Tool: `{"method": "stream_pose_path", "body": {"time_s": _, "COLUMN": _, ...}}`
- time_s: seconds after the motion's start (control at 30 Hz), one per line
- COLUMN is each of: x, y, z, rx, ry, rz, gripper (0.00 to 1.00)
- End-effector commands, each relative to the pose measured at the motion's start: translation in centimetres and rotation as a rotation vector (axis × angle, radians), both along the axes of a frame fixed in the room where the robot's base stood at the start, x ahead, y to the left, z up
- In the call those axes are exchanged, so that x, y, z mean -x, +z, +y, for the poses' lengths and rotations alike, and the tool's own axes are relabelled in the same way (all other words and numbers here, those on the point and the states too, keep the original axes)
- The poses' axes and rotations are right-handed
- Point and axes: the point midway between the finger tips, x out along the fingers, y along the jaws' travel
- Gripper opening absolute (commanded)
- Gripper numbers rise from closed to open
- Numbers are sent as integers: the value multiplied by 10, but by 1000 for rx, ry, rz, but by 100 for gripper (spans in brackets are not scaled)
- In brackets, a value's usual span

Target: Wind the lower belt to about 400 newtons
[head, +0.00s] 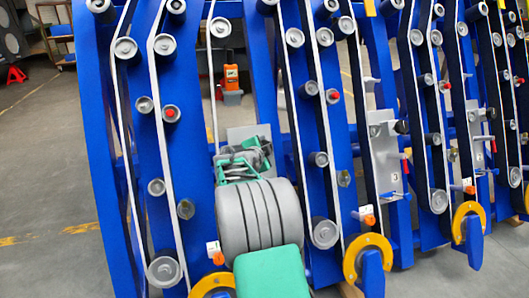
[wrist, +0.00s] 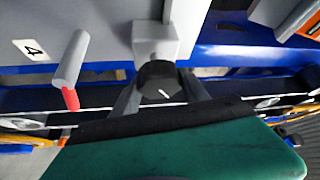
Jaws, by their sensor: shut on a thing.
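My gripper (head: 245,163) is low in front of a grey plate (head: 250,132) on the blue frame. The knob sits below a grey block and shaft (wrist: 155,40). A black belt with a pale edge (wrist: 62,123) runs across behind the fingers. The head view does not show the knob clearly, as my gripper and arm cover it. No tension reading is legible.
A grey pin with a red tip (wrist: 70,73) stands left of the knob, near a label reading 4 (wrist: 33,49). An orange device (head: 231,77) stands behind the frame. Similar blue frames with rollers and yellow rings (head: 368,258) stand to the right. Open floor (head: 40,190) lies left.

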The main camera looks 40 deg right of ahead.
Motion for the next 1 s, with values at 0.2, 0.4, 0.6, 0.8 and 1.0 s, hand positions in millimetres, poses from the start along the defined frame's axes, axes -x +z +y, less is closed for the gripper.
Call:
{"method": "stream_pose_path", "body": {"time_s": 0.2, "x": -1, "y": -1, "z": 1, "rx": -63, "ry": -38, "rz": -35, "gripper": 12}}
{"method": "stream_pose_path", "body": {"time_s": 0.4, "x": -1, "y": -1, "z": 1, "rx": -84, "ry": -52, "rz": -45, "gripper": 12}}
{"method": "stream_pose_path", "body": {"time_s": 0.6, "x": -1, "y": -1, "z": 1, "rx": -87, "ry": -53, "rz": -46, "gripper": 12}}
{"method": "stream_pose_path", "body": {"time_s": 0.8, "x": -1, "y": -1, "z": 1, "rx": -86, "ry": -52, "rz": -46, "gripper": 55}}
{"method": "stream_pose_path", "body": {"time_s": 1.0, "x": -1, "y": -1, "z": 0, "rx": -85, "ry": -53, "rz": -45, "gripper": 71}}
